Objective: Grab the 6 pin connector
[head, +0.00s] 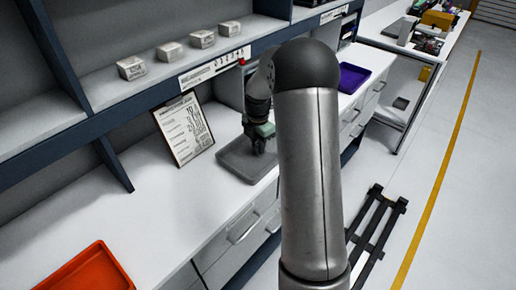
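I cannot make out a 6 pin connector in the head view; anything that small in the grey tray is hidden or too small to tell. My gripper (259,149) points down over the grey tray (236,168) on the white workbench. It is small and partly covered by my own arm, so I cannot tell whether its fingers are open, shut or holding something. I also cannot tell whether it touches the tray.
An orange tray (87,272) lies at the bench's front left. A printed sheet (183,130) leans at the back. Several small boxes (170,51) sit on the shelf above. A purple tray (353,77) is farther right. The bench between the orange and grey trays is clear.

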